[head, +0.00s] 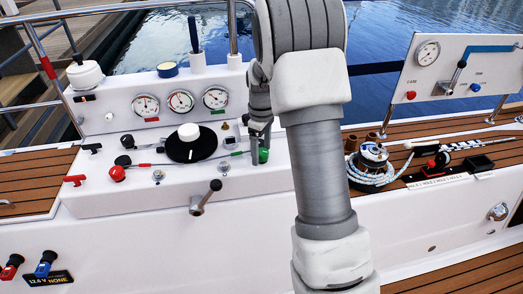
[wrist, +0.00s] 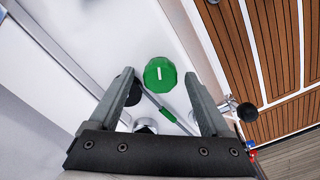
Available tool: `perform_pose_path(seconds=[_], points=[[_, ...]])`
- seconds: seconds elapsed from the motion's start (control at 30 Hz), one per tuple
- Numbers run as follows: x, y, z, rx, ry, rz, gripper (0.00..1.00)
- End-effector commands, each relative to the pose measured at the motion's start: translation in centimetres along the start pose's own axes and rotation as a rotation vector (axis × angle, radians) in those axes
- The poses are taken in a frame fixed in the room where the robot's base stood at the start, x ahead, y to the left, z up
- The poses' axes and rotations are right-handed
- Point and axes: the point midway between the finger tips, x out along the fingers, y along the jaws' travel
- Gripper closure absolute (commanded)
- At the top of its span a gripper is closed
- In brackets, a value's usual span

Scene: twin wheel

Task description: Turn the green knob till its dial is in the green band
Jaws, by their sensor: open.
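The green knob (head: 264,156) sits at the right end of the white console's sloped face. In the wrist view the green knob (wrist: 160,73) shows as a round cap with a white line pointing nearly straight along the picture's height. My gripper (head: 261,140) is open above the knob. In the wrist view its two fingers stand left and right of the knob, with a gap on each side; how deep the tips reach is unclear. The right-hand dial (head: 215,97) has a green mark below it. Its needle is too small to read against any band.
Two more dials (head: 146,105) (head: 181,101) stand left of it, with a red mark under the leftmost. A red knob (head: 117,173), a black disc with a white knob (head: 189,132) and a lever (head: 205,197) are on the console. A rope winch (head: 373,152) stands right.

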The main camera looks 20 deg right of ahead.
Motion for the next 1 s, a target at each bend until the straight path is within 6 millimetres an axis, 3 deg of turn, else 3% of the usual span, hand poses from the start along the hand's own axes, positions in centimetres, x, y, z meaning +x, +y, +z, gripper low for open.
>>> perform_pose_path(seconds=[0.1,0.57,1.0], points=[[-0.02,-0.01,0.01,0.000,0.000,0.000,0.19],[-0.04,0.00,0.01,0.000,-0.001,0.000,1.00],[-0.23,-0.01,0.04,0.093,-0.002,-0.001,1.00]])
